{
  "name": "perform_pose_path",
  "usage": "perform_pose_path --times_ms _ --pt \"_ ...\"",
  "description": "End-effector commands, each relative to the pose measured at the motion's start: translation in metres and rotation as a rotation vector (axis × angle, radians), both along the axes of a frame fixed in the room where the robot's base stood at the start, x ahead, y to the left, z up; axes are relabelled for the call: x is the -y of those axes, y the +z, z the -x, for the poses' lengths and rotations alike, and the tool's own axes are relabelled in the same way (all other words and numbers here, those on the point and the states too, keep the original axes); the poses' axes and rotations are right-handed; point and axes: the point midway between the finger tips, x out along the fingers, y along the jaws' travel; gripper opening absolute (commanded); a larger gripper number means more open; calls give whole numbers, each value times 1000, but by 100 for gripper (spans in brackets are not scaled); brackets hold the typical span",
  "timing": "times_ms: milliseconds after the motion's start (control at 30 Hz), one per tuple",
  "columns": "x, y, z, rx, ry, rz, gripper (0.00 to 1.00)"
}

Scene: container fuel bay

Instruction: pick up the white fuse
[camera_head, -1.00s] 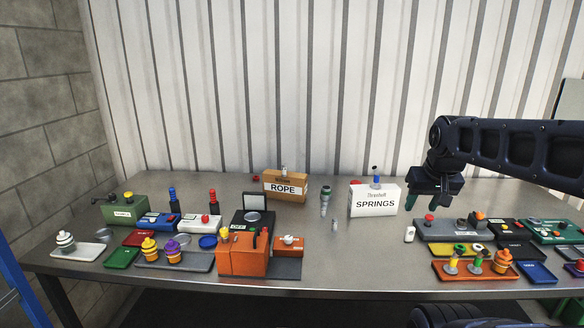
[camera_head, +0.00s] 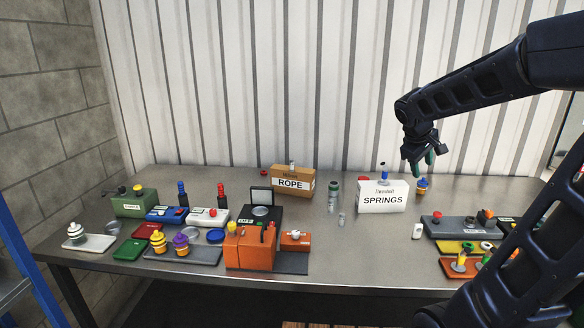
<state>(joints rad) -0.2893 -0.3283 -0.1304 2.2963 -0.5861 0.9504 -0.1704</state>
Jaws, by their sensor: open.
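A white ribbed piece with dark bands (camera_head: 76,233), which looks like the white fuse, stands upright on a pale tray (camera_head: 100,243) at the far left of the table. Similar yellow (camera_head: 158,241) and purple (camera_head: 181,243) pieces stand on a grey tray to its right. A small plain white block (camera_head: 417,231) lies at the right; I cannot tell what it is. My gripper (camera_head: 431,163) is open and empty, high above the table at the right, beyond the SPRINGS box and far from the white ribbed piece.
The SPRINGS box (camera_head: 383,197) and ROPE box (camera_head: 293,182) stand at the back. An orange machine (camera_head: 247,249) stands at the front centre. A yellow-and-blue piece (camera_head: 422,187) stands beside the SPRINGS box. Table between centre and right is mostly clear.

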Motion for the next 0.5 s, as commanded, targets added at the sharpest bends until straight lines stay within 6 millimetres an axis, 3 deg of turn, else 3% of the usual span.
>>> perform_pose_path --times_ms 267,500 --pt "-20 -3 -91 -59 238 279 46" --pt "-56 -10 -168 -97 448 535 46"
